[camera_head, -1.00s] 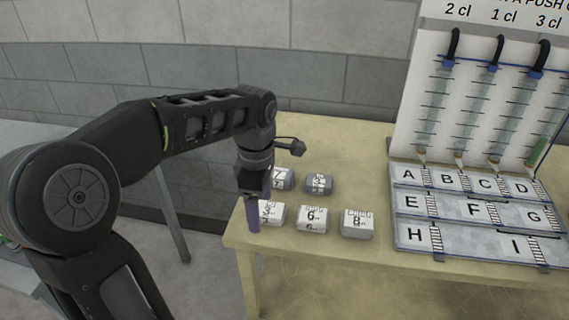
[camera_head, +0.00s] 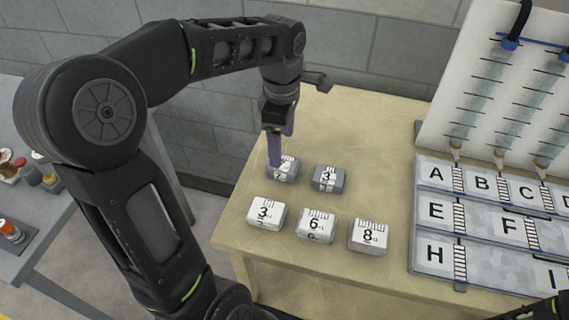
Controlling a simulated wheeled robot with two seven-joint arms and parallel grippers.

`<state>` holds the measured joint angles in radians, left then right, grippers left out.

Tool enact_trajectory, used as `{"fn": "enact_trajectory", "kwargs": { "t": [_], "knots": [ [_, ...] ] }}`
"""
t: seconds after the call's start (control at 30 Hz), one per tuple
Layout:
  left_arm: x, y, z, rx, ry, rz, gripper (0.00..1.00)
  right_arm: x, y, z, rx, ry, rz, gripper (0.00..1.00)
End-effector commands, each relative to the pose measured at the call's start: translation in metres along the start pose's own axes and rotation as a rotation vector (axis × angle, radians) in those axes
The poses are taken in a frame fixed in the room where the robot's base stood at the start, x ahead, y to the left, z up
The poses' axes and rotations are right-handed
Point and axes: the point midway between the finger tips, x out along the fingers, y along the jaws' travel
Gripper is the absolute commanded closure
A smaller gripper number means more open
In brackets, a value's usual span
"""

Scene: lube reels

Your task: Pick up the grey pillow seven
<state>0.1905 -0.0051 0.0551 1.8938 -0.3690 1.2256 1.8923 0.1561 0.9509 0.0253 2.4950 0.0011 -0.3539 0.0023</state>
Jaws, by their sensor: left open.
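The grey pillow seven (camera_head: 284,171) lies at the back left of the small pillows on the yellowish table (camera_head: 345,125). Its label is partly hidden by my left gripper. My left gripper (camera_head: 281,148) points down with purple fingers, open, right at this pillow. One finger overlaps its left part in the picture; I cannot tell whether it touches. A second grey pillow marked 3 (camera_head: 328,179) lies just to the right.
White pillows marked 3 (camera_head: 266,213), 6 (camera_head: 315,226) and 8 (camera_head: 368,237) lie in a row in front. A lettered board (camera_head: 480,225) with syringe-like tubes stands at right. A grey side table (camera_head: 45,228) with small bottles is at left.

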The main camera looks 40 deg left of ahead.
Motion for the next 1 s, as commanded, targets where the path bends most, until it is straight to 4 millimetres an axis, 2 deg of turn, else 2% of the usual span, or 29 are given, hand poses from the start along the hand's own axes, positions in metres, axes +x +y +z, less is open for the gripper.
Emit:
{"fn": "enact_trajectory", "kwargs": {
  "t": [0.3,0.67,1.0],
  "knots": [
    [0.026,-0.001,0.0,0.0,0.0,-0.003,0.22,-0.002,-0.001,0.0,0.0,0.0,0.001,0.64],
    [0.03,0.0,0.001,0.0,0.0,-0.002,0.22,-0.004,-0.001,0.0,0.0,0.0,0.001,0.64],
    [0.074,0.0,0.003,0.0,0.0,-0.004,0.22,-0.013,-0.004,0.001,0.003,-0.003,0.004,0.64]
  ]
}}
